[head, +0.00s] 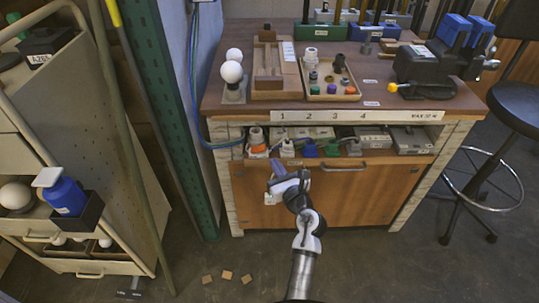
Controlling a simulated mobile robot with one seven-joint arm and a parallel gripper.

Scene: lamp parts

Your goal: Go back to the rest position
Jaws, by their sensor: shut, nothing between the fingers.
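My gripper (278,171) is at the end of my arm, which reaches up from the bottom middle of the head view. It is in front of the workbench (228,104), below the top and close to the open shelf. The gripper is shut and empty; its fingertips are small in this view. White lamp bulbs (232,72) stand at the left of the bench top. A tray (325,76) of small coloured parts lies beside a wooden holder (267,70).
The shelf under the top holds several coloured parts and grey boxes (372,140). A cart (120,190) stands at the left, and a stool (520,107) at the right. Small wooden blocks (227,275) lie on the floor. The floor right of my arm is clear.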

